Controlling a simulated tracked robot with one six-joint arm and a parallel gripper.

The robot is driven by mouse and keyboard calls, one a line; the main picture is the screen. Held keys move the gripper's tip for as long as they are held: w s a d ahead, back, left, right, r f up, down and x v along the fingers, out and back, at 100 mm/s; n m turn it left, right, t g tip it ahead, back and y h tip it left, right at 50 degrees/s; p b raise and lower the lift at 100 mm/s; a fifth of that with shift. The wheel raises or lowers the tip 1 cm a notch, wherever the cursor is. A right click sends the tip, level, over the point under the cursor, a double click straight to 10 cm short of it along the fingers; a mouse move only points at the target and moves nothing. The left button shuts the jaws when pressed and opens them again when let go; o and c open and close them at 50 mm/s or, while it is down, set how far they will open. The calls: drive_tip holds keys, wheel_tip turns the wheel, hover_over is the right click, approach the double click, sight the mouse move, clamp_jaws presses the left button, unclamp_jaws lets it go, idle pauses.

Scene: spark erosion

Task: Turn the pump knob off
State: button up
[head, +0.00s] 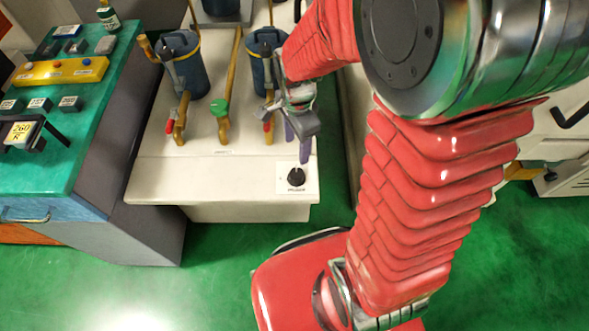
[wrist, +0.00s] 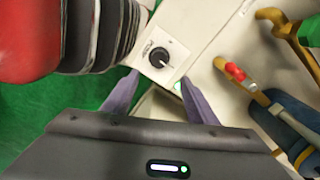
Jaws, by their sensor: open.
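The pump knob (head: 296,177) is a round black dial on a white label plate at the front right corner of the white pump cabinet (head: 165,180). In the wrist view the knob (wrist: 159,57) shows a pale pointer line and sits just beyond the fingertips. My gripper (head: 304,158) hangs above and behind the knob in the head view, its purple finger apart from it. In the wrist view my gripper (wrist: 160,82) has its two purple fingers spread, with nothing between them.
Blue filter canisters (head: 183,68) with brass pipes stand on the cabinet. A red-handled valve (head: 171,125) and a green valve (head: 220,107) sit on the pipes. A green-topped bench (head: 84,120) with small blocks is at the left. Green floor lies in front.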

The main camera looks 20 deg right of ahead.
sight(296, 172)
drive_tip(key=shift+f, duration=6.7)
drive_tip(key=shift+c, duration=0.4)
drive_tip(key=c, duration=0.9)
drive_tip(key=shift+a, duration=0.15)
drive_tip(key=shift+c, duration=0.4)
